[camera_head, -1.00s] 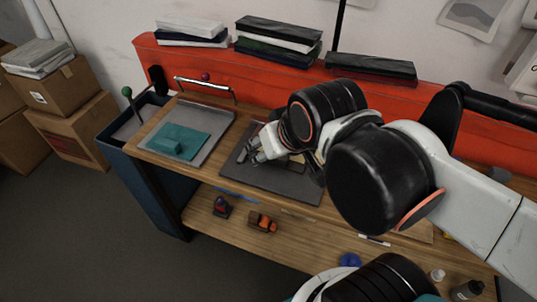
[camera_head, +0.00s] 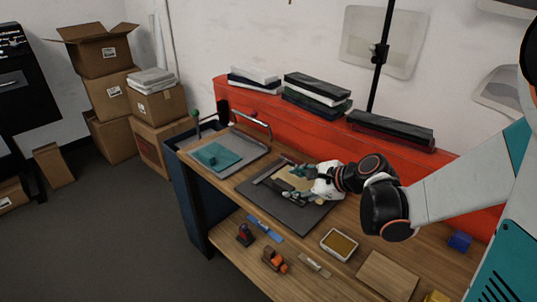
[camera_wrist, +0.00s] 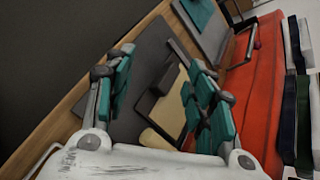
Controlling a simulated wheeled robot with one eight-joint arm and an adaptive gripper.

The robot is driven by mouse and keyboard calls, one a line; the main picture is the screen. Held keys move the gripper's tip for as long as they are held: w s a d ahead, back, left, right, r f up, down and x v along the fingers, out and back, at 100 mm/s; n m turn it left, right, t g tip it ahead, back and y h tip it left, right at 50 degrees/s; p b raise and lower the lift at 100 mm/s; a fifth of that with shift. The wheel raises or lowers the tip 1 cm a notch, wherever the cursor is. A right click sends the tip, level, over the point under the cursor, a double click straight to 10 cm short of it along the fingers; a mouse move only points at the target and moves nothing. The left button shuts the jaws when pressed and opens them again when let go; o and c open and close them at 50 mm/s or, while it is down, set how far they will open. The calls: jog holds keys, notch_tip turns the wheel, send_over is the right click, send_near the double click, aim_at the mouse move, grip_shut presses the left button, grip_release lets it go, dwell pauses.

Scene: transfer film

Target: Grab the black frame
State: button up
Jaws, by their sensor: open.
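A dark, flat board (camera_head: 309,216) lies on the wooden bench. On it are a black piece (camera_head: 270,171) with a raised bar and a beige sheet. I take the black piece as the black frame, but its full outline is partly hidden by my gripper. My gripper (camera_head: 284,182) is over the board, its teal fingers spread apart. In the wrist view the black piece (camera_wrist: 164,79) lies between the spread fingers of my gripper (camera_wrist: 158,65), with the beige sheet (camera_wrist: 168,115) nearer the palm. I cannot tell whether the fingers touch it.
A grey tray (camera_head: 247,147) with a teal film and a metal handle is to the left. A red back panel (camera_head: 300,120) bears dark and white stacks. A tan-filled dish (camera_head: 339,244), toy vehicles and a wooden board (camera_head: 388,276) are toward the front.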

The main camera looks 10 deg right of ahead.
jog(key=w+d+f+m+t+y, duration=0.1)
jog(key=w+d+f+m+t, duration=0.1)
jog(key=w+d+f+m, duration=0.35)
jog(key=m+b, duration=0.2)
jog(key=b, duration=0.1)
send_near(283, 183)
jog(key=x, duration=0.4)
jog(key=shift+a+r, duration=0.1)
jog(key=shift+a, duration=0.1)
jog(key=b+x, duration=0.2)
jog(key=x, duration=0.3)
jog(key=shift+w+f, duration=0.15)
jog(key=shift+f, duration=0.05)
jog(key=shift+d, duration=0.1)
grip_shut()
